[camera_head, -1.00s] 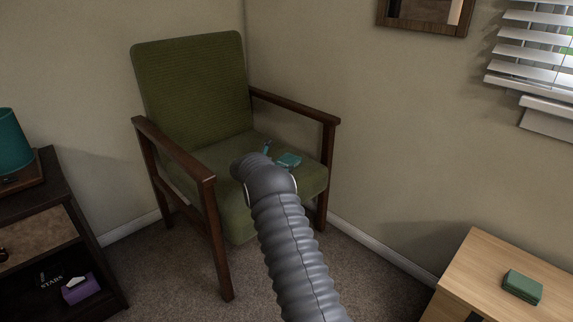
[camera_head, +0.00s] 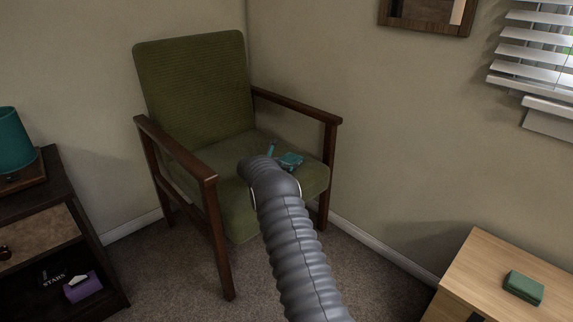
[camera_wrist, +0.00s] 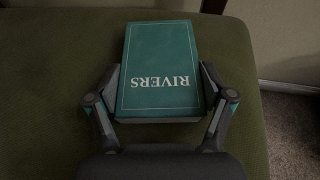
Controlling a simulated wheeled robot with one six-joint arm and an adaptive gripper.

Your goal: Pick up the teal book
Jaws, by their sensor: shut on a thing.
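The teal book (camera_wrist: 160,62) with "RIVERS" on its cover lies over the green chair seat in the wrist view, its lettering upside down. My gripper (camera_wrist: 160,82) has one finger against each long side of the book and is shut on it. I cannot tell whether the book is resting on the seat or just above it. In the head view a small part of the teal book (camera_head: 291,160) shows on the chair seat beyond my arm, which hides much of my gripper.
The green armchair (camera_head: 193,88) has wooden armrests on both sides of the seat. A light wood table (camera_head: 478,268) at the lower right holds a green box-like object (camera_head: 523,287). A dark shelf unit (camera_head: 92,235) with a teal lamp (camera_head: 14,140) stands at left.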

